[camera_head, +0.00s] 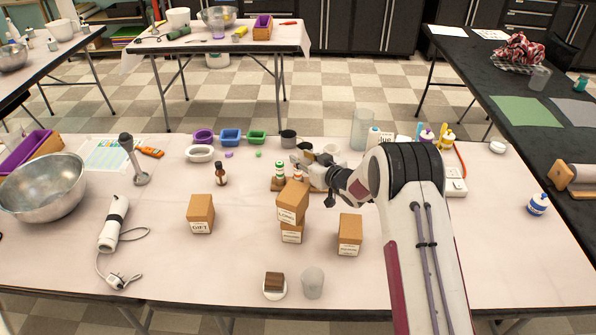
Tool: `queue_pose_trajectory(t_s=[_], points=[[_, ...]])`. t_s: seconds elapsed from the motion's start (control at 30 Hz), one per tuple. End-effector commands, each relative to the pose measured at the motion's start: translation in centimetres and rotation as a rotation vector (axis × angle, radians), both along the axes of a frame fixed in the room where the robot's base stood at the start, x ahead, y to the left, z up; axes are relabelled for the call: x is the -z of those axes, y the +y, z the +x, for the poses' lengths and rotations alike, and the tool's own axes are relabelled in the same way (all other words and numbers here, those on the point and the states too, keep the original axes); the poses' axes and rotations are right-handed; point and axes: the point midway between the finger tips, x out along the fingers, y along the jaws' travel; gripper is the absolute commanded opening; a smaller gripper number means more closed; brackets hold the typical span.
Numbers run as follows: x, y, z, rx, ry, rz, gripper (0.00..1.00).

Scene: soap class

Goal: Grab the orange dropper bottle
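A small amber-orange bottle (221,176) with a dark dropper top and a pale label stands upright on the pale table, left of centre. My gripper (304,163) reaches in from the right over the middle of the table, clearly apart from this bottle and to its right. Its fingers are near small bottles (279,173) with green and red bands on a wooden tray (276,187). The fingers are small and partly merged with the things behind them, so I cannot tell whether they are open or shut.
Cardboard boxes (200,214) stand in front, some stacked below my gripper. White, purple, blue and green moulds (230,137) lie behind the amber bottle. A hand blender (113,224) with its cord and a metal bowl (43,189) are at left. Table around the amber bottle is clear.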

Motion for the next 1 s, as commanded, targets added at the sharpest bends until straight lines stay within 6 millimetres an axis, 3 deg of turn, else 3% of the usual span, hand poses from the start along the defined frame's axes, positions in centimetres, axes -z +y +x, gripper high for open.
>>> queue_pose_trajectory(t_s=[0.43,0.8,1.0], points=[[0.4,0.0,0.0,0.000,0.001,-0.001,0.28],[3.9,0.0,0.0,0.000,0.002,0.000,0.28],[4.1,0.9,1.3,-0.002,-0.001,-0.001,0.28]])
